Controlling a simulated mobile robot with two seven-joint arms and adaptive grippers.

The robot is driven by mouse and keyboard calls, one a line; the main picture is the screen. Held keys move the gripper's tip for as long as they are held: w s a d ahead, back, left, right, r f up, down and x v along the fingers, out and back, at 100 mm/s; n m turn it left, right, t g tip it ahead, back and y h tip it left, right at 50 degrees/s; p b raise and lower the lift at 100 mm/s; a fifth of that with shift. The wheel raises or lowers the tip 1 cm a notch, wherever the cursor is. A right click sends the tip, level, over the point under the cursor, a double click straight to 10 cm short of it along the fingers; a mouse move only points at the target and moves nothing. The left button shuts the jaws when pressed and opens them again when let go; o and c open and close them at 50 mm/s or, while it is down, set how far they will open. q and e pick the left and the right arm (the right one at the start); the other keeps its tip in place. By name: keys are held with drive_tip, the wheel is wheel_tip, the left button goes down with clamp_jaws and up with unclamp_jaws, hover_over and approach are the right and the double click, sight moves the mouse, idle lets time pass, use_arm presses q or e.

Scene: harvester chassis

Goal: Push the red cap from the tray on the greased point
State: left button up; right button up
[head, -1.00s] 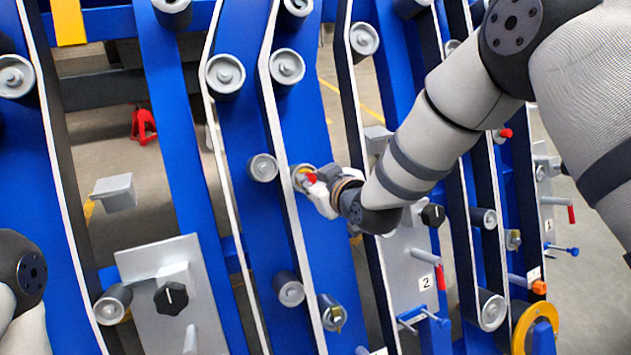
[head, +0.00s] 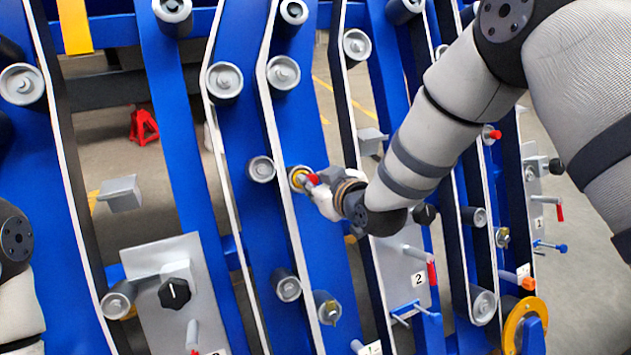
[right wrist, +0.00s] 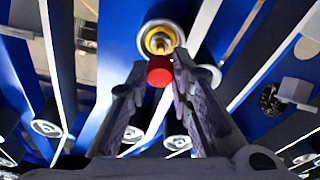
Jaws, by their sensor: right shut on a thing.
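The red cap (head: 312,180) is between the fingertips of my right gripper (head: 318,186), which is shut on it. It also shows in the right wrist view as a red cap (right wrist: 160,71) between the two dark fingers (right wrist: 158,82). Just beyond it is the greased point, a roller end with a yellow ring (head: 298,177); the right wrist view shows its yellow-ringed nipple (right wrist: 159,41) just above the cap. The cap lies in front of the point, not seen seated; any contact cannot be told. My left gripper is out of view. I cannot make out the tray.
Blue slanted beams carry several grey rollers, including one (head: 260,169) left of the greased point. A grey panel with a black knob (head: 174,292) stands lower left. Another panel with a red-handled lever (head: 431,272) is below my right forearm.

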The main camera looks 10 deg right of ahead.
drive_tip(key=shift+w+a+f+b, duration=0.15)
drive_tip(key=shift+w+f+b, duration=0.2)
drive_tip(key=shift+w+f, duration=0.35)
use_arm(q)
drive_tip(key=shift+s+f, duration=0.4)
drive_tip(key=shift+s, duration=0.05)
use_arm(e)
drive_tip(key=shift+w+r, duration=0.1)
drive_tip(key=shift+r, duration=0.15)
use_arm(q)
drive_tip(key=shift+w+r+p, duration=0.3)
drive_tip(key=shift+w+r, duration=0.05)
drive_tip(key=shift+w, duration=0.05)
use_arm(e)
drive_tip(key=shift+r, duration=0.1)
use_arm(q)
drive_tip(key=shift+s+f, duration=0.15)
use_arm(e)
drive_tip(key=shift+w+f, duration=0.15)
drive_tip(key=shift+f, duration=0.1)
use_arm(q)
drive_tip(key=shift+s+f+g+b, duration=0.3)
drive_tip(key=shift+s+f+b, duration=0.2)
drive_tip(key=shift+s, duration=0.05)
use_arm(e)
drive_tip(key=shift+x, duration=0.95)
drive_tip(key=o, duration=0.8)
drive_tip(key=shift+o, duration=0.2)
